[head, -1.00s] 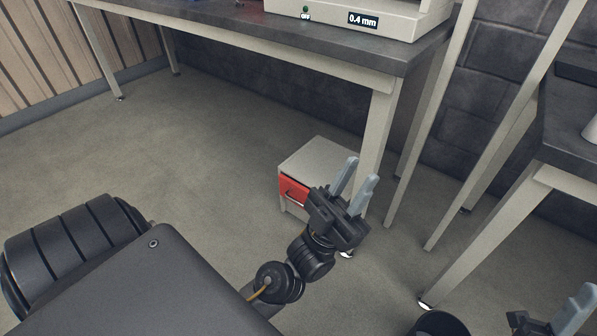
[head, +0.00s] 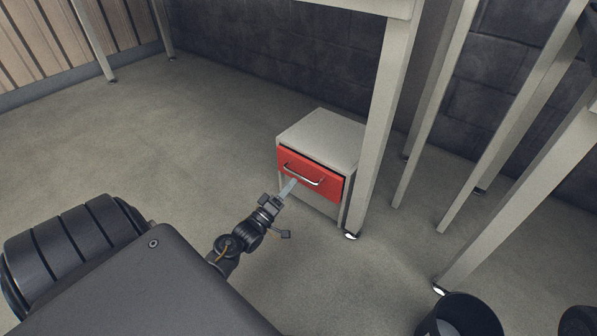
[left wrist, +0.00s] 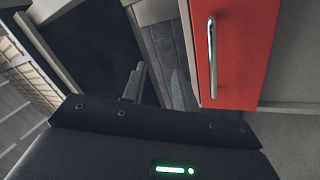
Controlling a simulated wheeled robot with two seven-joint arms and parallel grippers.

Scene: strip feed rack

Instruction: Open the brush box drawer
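The brush box (head: 325,132) is a small grey cabinet on the floor beside a table leg. Its red drawer front (head: 325,181) has a metal bar handle (head: 303,174). The drawer looks shut or nearly so; a dark gap runs along its top edge. My left gripper (head: 291,184) is just in front of the drawer, near the handle's lower left end. In the left wrist view its two fingers (left wrist: 158,75) are apart with nothing between them, and the handle (left wrist: 211,55) is to their right, outside the gap. My right gripper does not show.
A table leg (head: 381,125) stands close at the cabinet's right side. A dark bin (head: 462,316) is at the bottom right. More table legs stand on the right. The floor left of the cabinet and in front of it is clear.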

